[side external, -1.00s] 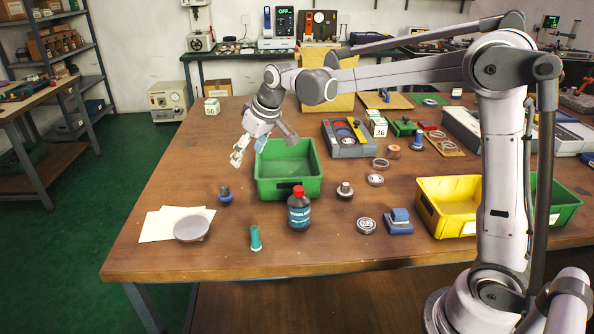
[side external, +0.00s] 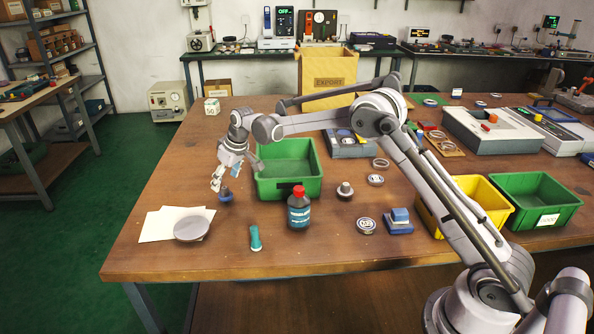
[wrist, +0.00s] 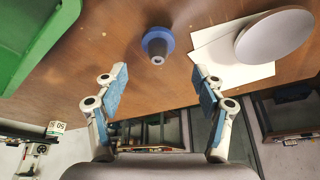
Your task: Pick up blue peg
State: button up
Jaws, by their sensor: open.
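The blue peg (side external: 225,194) stands on the brown table, left of the green bin, in the side view. It has a blue flange and a darker stub on top. In the wrist view the peg (wrist: 157,43) shows ahead of my fingers, between their lines and apart from both. My gripper (side external: 217,184) is open and empty, just above and beside the peg in the side view. In the wrist view my gripper (wrist: 159,76) has its two blue-padded fingers spread wide.
A green bin (side external: 262,187) stands close right of the peg. White sheets (side external: 157,225) with a grey disc (side external: 191,228) lie in front-left. The table left of the peg is clear.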

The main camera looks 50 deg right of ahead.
aim_at(226, 188)
jog(key=shift+s+d+x, duration=0.1)
jog(key=shift+s+x, duration=0.1)
jog(key=shift+x, duration=1.35)
jog(key=shift+s+d+x, duration=0.1)
jog(key=shift+s+x, duration=0.05)
jog(key=shift+x, duration=1.4)
jog(key=shift+f, duration=0.1)
grip_shut()
